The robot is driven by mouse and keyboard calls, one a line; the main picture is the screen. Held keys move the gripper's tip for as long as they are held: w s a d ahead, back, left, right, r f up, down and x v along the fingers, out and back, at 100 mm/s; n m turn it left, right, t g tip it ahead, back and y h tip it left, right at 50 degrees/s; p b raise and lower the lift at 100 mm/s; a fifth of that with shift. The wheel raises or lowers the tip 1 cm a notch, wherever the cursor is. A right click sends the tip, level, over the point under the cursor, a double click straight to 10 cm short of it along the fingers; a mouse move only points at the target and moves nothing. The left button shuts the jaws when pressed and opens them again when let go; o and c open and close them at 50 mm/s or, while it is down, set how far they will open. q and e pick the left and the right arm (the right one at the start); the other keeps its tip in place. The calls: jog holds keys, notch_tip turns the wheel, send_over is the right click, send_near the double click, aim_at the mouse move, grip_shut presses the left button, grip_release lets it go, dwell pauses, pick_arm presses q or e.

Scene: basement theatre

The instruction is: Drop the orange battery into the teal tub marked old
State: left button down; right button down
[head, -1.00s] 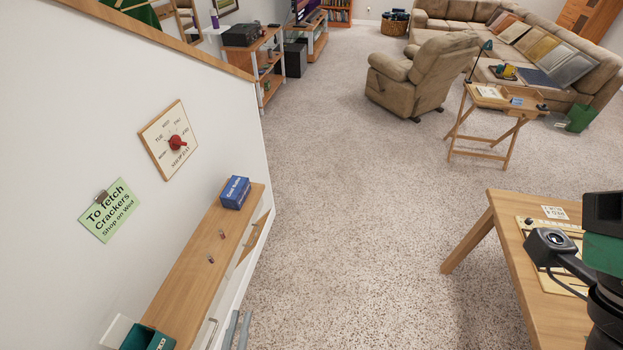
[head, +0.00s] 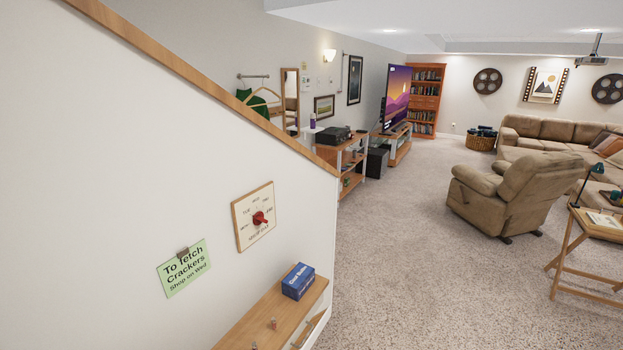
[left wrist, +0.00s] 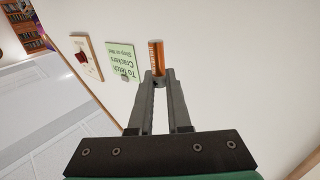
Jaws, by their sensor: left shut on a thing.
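My left gripper (left wrist: 158,82) shows in the left wrist view, its fingertips closed on the lower end of an orange battery (left wrist: 156,56). The battery points away from the gripper, with dark lettering along its side. The white wall lies behind it. Neither gripper shows in the head view. The teal tub is out of sight in both current views.
A wooden shelf (head: 239,337) along the wall holds a blue box (head: 298,281) and small objects (head: 273,324). A green note (head: 184,268) and a dial board (head: 254,217) hang above. Open carpet (head: 400,280) and a recliner (head: 520,195) lie to the right.

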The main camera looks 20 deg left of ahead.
pick_arm(q)
notch_tip(320, 180, down, 6)
jog(key=b, duration=0.5)
jog(key=c, duration=0.8)
grip_release()
jog(key=shift+d, duration=0.1)
jog(key=b+v, duration=0.3)
jog(key=v, duration=0.8)
jog(key=shift+s+d+r, duration=0.1)
jog(key=shift+s, duration=0.2)
